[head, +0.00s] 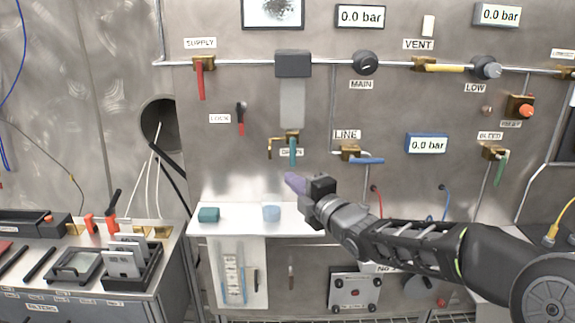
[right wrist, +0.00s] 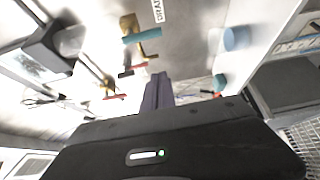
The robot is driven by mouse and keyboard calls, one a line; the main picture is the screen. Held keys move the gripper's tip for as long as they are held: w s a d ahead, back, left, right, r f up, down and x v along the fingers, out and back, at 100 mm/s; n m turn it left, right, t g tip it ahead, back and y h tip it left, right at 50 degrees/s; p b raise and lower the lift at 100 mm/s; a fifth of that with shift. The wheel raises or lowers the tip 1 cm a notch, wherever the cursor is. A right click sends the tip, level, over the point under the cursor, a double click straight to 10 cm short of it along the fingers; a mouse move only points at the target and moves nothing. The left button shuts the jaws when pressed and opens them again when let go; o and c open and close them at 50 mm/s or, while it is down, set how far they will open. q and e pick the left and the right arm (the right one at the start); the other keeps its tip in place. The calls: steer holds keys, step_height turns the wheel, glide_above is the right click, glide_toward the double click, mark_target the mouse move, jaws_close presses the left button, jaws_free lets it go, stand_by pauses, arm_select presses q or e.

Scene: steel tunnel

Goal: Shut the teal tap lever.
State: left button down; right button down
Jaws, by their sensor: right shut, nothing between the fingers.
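The teal tap lever (head: 292,153) hangs straight down from a brass valve (head: 287,137) on the steel panel, below a grey box and pale tube. It partly covers a small label. In the right wrist view the teal lever (right wrist: 142,35) shows at the upper left, beside its brass body (right wrist: 129,22). My right gripper (head: 292,182) is shut and empty, its purple fingers just below the lever and apart from it in the picture. The fingers also show in the right wrist view (right wrist: 157,92). My left gripper is not in view.
Other levers nearby are red (head: 201,83), blue (head: 367,160), yellow (head: 446,68) and green (head: 499,168).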

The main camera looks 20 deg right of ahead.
mark_target(293, 151)
steer(key=shift+w, duration=0.1)
steer(key=p+x, duration=0.4)
steer(key=x, duration=0.6)
steer(key=d+p, duration=0.1)
steer(key=d, duration=0.3)
